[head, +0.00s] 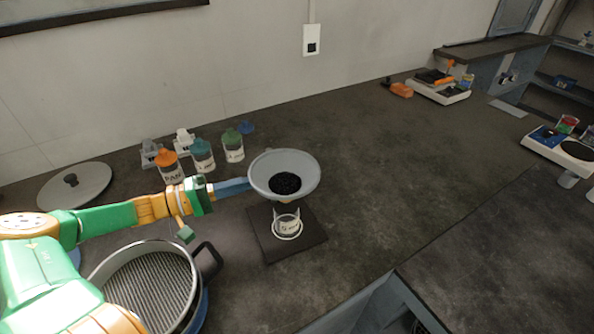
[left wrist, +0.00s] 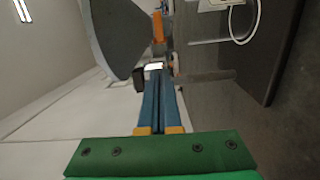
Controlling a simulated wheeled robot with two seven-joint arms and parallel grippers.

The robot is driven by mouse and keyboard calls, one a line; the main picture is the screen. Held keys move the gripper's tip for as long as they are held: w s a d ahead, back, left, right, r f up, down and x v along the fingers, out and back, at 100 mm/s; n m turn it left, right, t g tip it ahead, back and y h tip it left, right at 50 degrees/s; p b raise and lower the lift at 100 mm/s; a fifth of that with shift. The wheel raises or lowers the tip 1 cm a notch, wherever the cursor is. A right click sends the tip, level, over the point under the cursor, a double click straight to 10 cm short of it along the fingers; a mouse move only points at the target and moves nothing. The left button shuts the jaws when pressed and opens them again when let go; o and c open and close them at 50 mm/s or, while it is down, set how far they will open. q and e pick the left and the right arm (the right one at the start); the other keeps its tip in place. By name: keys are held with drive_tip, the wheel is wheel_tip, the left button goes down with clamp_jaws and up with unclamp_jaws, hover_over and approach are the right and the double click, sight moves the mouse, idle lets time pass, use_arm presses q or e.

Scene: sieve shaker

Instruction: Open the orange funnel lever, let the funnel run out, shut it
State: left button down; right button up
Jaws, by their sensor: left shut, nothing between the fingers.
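The grey funnel (head: 263,168) holds black grains in its bowl. It shows at the upper left of the left wrist view (left wrist: 110,38). A clear labelled cup (head: 287,226) stands below the funnel. My right gripper is out of view.
The cup stands on a dark square mat (head: 311,241). A sieve pan (head: 150,290) with a black handle lies front left, under my left arm. Labelled bottles (head: 203,155) stand behind the arm near the wall. A grey lid (head: 75,187) lies at left. Bench right of the funnel is clear.

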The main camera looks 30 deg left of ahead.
sight(290, 173)
use_arm(q)
drive_tip(key=shift+s, duration=0.2)
drive_tip(key=b+x, duration=0.2)
drive_tip(key=x, duration=0.7)
drive_tip(key=shift+w+r+b, duration=0.15)
drive_tip(key=shift+w+b, duration=0.1)
drive_tip(key=shift+b, duration=0.15)
drive_tip(key=shift+w+d, duration=0.25)
drive_tip(key=shift+d, duration=0.05)
